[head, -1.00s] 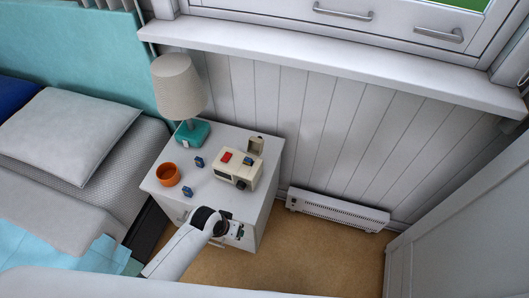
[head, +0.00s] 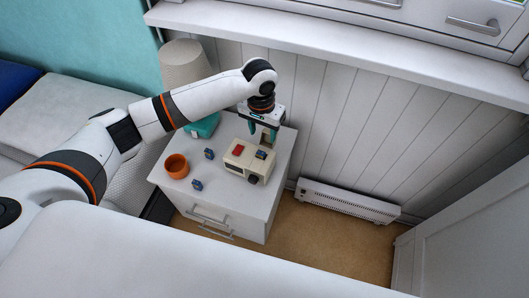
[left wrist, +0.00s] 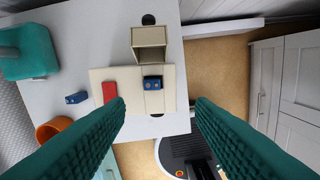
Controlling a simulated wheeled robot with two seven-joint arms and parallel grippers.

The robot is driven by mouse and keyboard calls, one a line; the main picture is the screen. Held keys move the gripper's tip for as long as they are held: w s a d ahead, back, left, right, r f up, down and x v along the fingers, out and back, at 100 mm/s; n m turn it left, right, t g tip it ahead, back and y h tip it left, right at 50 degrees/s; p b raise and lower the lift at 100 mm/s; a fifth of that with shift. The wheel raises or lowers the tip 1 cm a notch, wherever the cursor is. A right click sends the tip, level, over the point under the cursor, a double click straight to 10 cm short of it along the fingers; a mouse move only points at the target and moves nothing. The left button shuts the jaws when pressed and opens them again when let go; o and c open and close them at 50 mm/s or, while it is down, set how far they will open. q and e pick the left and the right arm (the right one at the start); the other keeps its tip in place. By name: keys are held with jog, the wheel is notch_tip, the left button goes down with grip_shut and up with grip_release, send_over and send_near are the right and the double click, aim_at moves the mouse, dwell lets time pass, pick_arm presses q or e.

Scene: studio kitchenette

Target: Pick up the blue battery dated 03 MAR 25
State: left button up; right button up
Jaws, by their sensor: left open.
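Three small blue batteries are in the head view. No date is readable on any. My left gripper (head: 262,131) is open and empty above the device's back, its teal fingers apart. In the left wrist view the fingers straddle the device's near side, and the front battery is not seen there. My right gripper is not in view.
The device has a red block (left wrist: 110,92) and a raised, open cream lid (left wrist: 149,37). An orange cup (head: 177,166) and a lamp with a teal base (head: 203,126) stand on the white nightstand (head: 228,201). A wall and sill rise behind.

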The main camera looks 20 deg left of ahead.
pick_arm(q)
jog(key=r, duration=0.1)
send_over(261, 152)
notch_tip(261, 152, down, 6)
jog(key=shift+w+f, duration=0.1)
jog(key=shift+f, duration=0.05)
jog(key=shift+s+f+b, duration=0.2)
jog(key=shift+f+b, duration=0.15)
jog(key=shift+f, duration=2.4)
jog(key=shift+c, duration=0.3)
jog(key=c, duration=1)
jog(key=shift+r, duration=0.1)
